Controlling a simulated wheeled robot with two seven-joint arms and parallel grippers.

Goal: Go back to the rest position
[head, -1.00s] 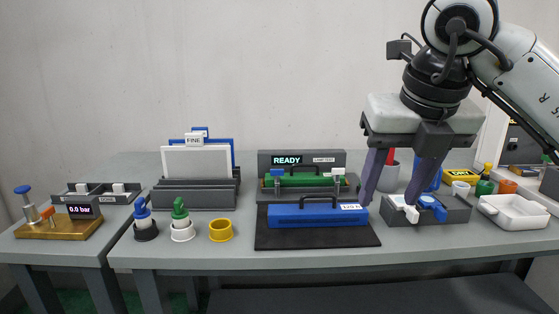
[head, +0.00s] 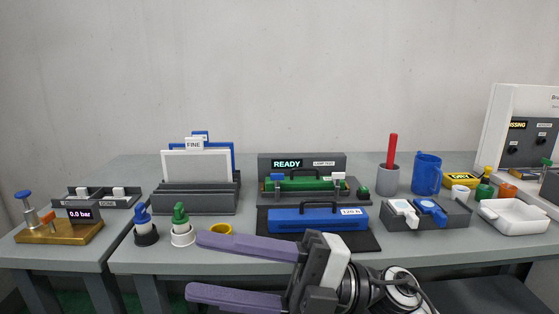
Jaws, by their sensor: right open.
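My right gripper (head: 215,268) is low at the front of the bench in the head view. Its two purple fingers point left, spread apart, with nothing between them. The upper finger covers part of the yellow ring (head: 221,228) and the bench front edge. The blue block with a handle (head: 318,219) lies on the dark mat (head: 367,240), behind the gripper and apart from it. My left gripper is not in view.
The grey bench (head: 450,235) carries a dark holder (head: 455,216) with white and blue pieces, a white tray (head: 513,223), a blue mug (head: 427,173), a grey cup (head: 388,180) with a red stick, a panel rack (head: 194,200), bottles (head: 182,228) and a brass gauge stand (head: 58,234).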

